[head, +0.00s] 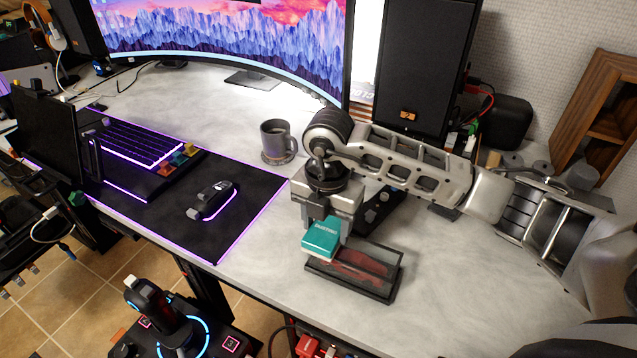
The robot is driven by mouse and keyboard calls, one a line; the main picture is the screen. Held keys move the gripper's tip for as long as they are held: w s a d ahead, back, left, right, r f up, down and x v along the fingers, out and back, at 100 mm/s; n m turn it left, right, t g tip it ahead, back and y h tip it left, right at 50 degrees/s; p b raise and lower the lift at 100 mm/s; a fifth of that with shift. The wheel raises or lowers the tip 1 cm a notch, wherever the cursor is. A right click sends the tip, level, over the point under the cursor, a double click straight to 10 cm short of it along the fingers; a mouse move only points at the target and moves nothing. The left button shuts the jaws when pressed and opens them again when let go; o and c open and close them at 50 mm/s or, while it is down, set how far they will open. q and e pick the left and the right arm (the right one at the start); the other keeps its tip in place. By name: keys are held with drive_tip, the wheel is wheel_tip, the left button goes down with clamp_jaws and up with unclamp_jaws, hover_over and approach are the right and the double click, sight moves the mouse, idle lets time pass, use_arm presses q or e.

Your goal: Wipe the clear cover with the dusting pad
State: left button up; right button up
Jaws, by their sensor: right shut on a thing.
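The dusting pad (321,239) is a teal block with small white lettering. My right gripper (324,218) points down and is shut on it. The clear cover (372,262) is the see-through top of a dark-framed box with something red inside, lying on the desk near its front edge. The pad is over the left end of the cover; I cannot tell whether it touches. My left gripper is not in view.
A dark mug (277,140) stands behind and left of my right gripper. A black desk mat (215,225) holds a keyboard (138,150) and a mouse (213,201). A joystick (158,312) stands below the desk edge. The desk right of the box is clear.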

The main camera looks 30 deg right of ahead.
wheel_tip(320, 180, up, 4)
drive_tip(key=shift+f+p, duration=0.25)
drive_tip(key=shift+p, duration=0.85)
drive_tip(key=shift+r, duration=0.35)
wheel_tip(320, 180, up, 3)
drive_tip(key=p, duration=0.2)
drive_tip(key=shift+p, duration=0.4)
drive_tip(key=shift+r+p, duration=0.35)
drive_tip(key=shift+r, duration=0.1)
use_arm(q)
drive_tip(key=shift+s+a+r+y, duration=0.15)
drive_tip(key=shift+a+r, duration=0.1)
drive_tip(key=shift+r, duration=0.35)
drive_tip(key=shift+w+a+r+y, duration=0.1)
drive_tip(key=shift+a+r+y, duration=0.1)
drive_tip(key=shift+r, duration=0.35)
